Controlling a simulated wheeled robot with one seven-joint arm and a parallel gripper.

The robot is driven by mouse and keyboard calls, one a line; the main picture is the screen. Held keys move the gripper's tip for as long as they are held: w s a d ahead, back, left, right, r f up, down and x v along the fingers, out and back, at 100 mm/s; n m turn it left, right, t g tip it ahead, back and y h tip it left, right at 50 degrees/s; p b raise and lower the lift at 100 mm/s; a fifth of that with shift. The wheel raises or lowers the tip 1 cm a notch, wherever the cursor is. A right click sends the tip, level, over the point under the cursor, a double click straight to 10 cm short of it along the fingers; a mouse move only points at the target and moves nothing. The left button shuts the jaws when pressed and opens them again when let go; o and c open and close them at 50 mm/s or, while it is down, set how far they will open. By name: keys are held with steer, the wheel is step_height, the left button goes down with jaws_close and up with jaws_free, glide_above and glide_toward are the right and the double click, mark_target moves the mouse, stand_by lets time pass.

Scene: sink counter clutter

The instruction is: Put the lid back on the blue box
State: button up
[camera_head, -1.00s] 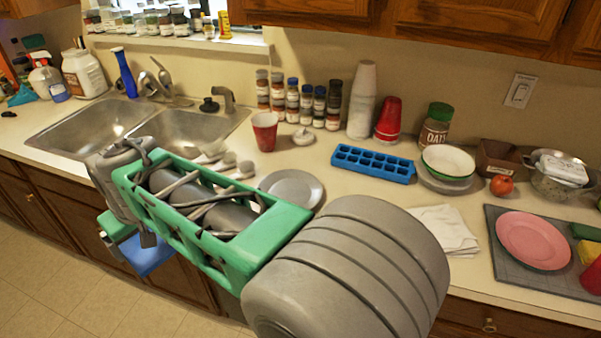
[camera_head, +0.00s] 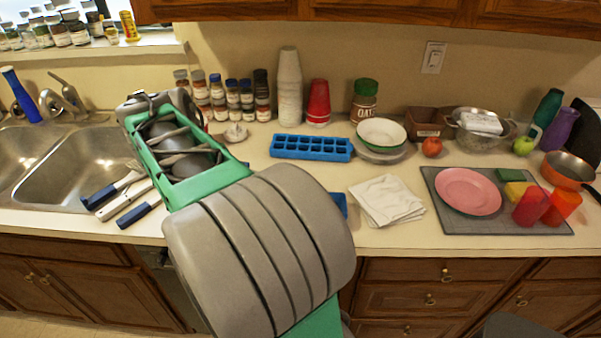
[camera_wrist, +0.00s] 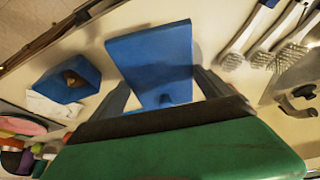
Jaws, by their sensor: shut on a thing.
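A flat blue lid (camera_wrist: 150,50) with a small knob is held in my gripper (camera_wrist: 160,82) in the wrist view. The fingers are on either side of it. The blue box (camera_wrist: 62,88) stands open on the counter to the left of the lid in that view, apart from it, with something brown inside. In the head view only a small part of the blue box (camera_head: 339,204) shows past my arm. My arm hides the lid and fingertips there.
A folded white cloth (camera_head: 387,201) lies close beside the box. Brushes with blue handles (camera_head: 112,189) lie by the sink (camera_head: 75,165). A blue ice tray (camera_head: 310,148) lies behind. A grey mat (camera_head: 445,215) with a pink plate (camera_head: 469,191) is to the right.

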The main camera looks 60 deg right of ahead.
steer(key=s+d+r+m+g+y, duration=0.1)
steer(key=s+d+m+g, duration=0.2)
steer(key=s+d+m, duration=0.45)
steer(key=s+d+m+g+y, duration=0.15)
steer(key=s+d+m, duration=0.25)
steer(key=s+m, duration=0.7)
steer(key=f+b, duration=0.2)
steer(key=s+f+n+b, duration=0.1)
steer(key=f+b, duration=0.1)
steer(key=f+n+g+b, duration=0.1)
steer(key=f+b, duration=0.1)
steer(key=shift+s+a, duration=0.2)
steer(key=shift+s, duration=0.15)
steer(key=shift+w+a, duration=0.1)
steer(key=shift+w, duration=0.05)
steer(key=shift+f, duration=0.2)
stand_by(0.4)
steer(key=o, duration=1.1)
steer(key=shift+c, duration=0.2)
